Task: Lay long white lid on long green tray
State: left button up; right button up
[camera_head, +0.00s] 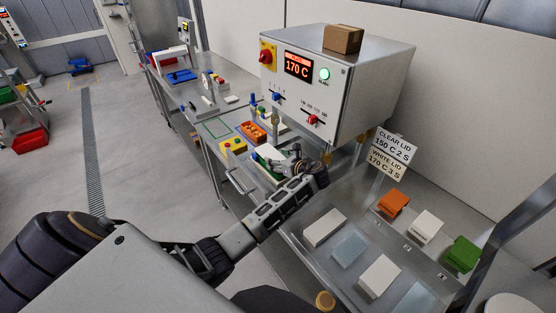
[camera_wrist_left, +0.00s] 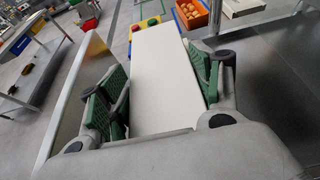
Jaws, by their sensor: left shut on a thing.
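My left gripper (camera_head: 290,162) is at the near end of the bench, in front of the heating machine. It is shut on a long white lid (camera_wrist_left: 165,80), which lies between the green finger pads in the left wrist view and points away from the wrist. The lid's pale end also shows past the fingers in the head view (camera_head: 267,152). A green tray or stack of trays (camera_head: 462,254) sits on the right-hand table; its length is hard to judge. My right gripper is not in view.
The machine (camera_head: 335,85) reads 170 C. An orange filled tray (camera_head: 253,132) and a yellow button panel (camera_head: 232,146) lie beyond the gripper. The right-hand table holds white lids (camera_head: 323,228), clear lids (camera_head: 350,246), an orange stack (camera_head: 393,203) and a white stack (camera_head: 426,226).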

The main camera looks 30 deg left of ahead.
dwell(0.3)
pick_arm(q)
jog(key=o, duration=0.9)
jog(key=shift+d+r, duration=0.1)
jog(key=shift+d, duration=0.05)
jog(key=v, duration=1.1)
jog(key=shift+s+d, duration=0.2)
jog(key=shift+d, duration=0.1)
dwell(0.4)
